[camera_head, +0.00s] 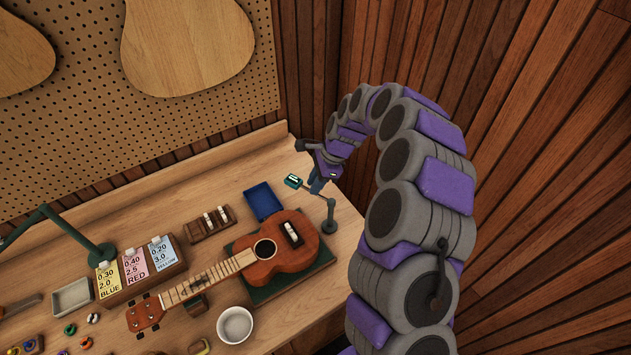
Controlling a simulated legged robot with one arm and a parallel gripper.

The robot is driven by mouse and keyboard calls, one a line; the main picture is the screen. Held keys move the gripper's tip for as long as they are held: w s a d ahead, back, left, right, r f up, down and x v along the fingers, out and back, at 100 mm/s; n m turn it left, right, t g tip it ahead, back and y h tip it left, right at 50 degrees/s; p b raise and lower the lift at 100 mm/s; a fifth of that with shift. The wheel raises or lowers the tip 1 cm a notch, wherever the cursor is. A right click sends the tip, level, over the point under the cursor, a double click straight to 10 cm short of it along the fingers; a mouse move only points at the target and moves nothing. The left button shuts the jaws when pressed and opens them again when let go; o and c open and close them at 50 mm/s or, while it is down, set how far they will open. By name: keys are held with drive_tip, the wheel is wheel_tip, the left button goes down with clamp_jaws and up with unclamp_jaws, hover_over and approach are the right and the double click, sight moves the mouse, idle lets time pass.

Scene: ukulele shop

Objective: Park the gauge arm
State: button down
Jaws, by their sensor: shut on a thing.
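The gauge arm stands at the right end of the workbench, behind the ukulele's body. It has a grey-green round base and post (329,222), a thin link running up and left, and a small teal gauge head (293,181) with a lit face. My gripper (314,189) comes down from the upper right at the link, just right of the gauge head. It is shut on the gauge arm; the exact grip point is small and partly hidden by my purple gripper body. The gauge head is beside the ukulele (275,250), not over its strings.
The ukulele lies on a dark green mat (262,293). A blue tray (263,201) and a wooden block with white pieces (211,224) are close by. A white bowl (235,325), labelled string cards (135,266) and a green lamp arm (75,235) are left. Wooden wall lies right.

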drive_tip(key=shift+d, duration=0.1)
drive_tip(key=m+p, duration=0.1)
drive_tip(key=p, duration=0.2)
drive_tip(key=w+d+m+t+p, duration=0.1)
drive_tip(key=m+p, duration=0.1)
drive_tip(key=p, duration=0.1)
drive_tip(key=m+t+p, duration=0.1)
drive_tip(key=m+p, duration=0.1)
drive_tip(key=p, duration=0.1)
drive_tip(key=shift+w+d+r, duration=0.1)
drive_tip(key=shift+w+d, duration=0.2)
drive_tip(key=shift+d, duration=0.1)
drive_tip(key=c, duration=1.4)
unclamp_jaws()
drive_tip(key=o, duration=0.4)
drive_tip(key=shift+d, duration=0.3)
